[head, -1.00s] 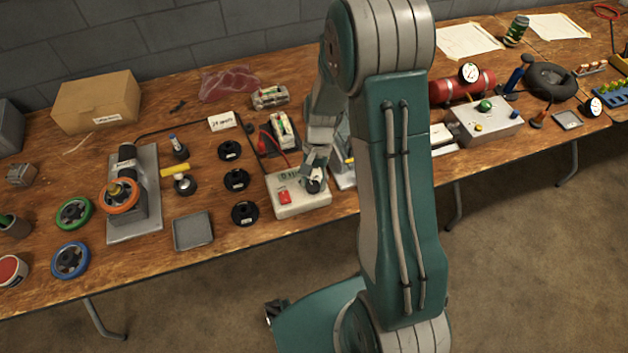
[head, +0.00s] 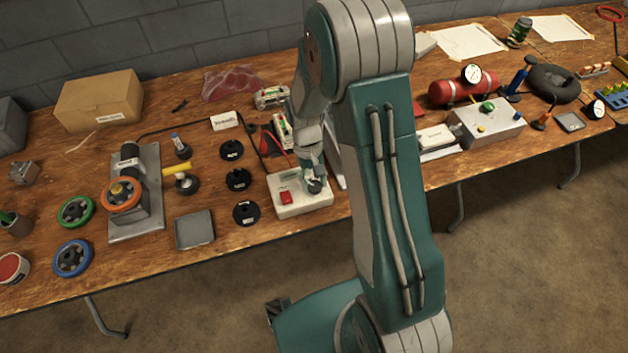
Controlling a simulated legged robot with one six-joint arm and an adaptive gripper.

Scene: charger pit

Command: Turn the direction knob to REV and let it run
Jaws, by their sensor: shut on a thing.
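The pale control box (head: 297,207) sits near the front edge of the table, with a red switch (head: 286,198) on its left part. The dark direction knob (head: 314,186) is on the right part of the box, mostly covered by my gripper. My gripper (head: 313,180) comes down from above and is shut on the knob. The knob's pointer and the box lettering are too small or hidden to read. To the left, a motor with an orange wheel (head: 122,194) stands on a grey plate (head: 148,219). I cannot tell whether the wheel is turning.
Several black discs (head: 246,213) lie left of the box, beside a grey tray (head: 194,230). A red lead (head: 276,149) and a battery-like block (head: 283,133) are behind the box. A blue wheel (head: 72,258) and a green wheel (head: 75,212) lie far left.

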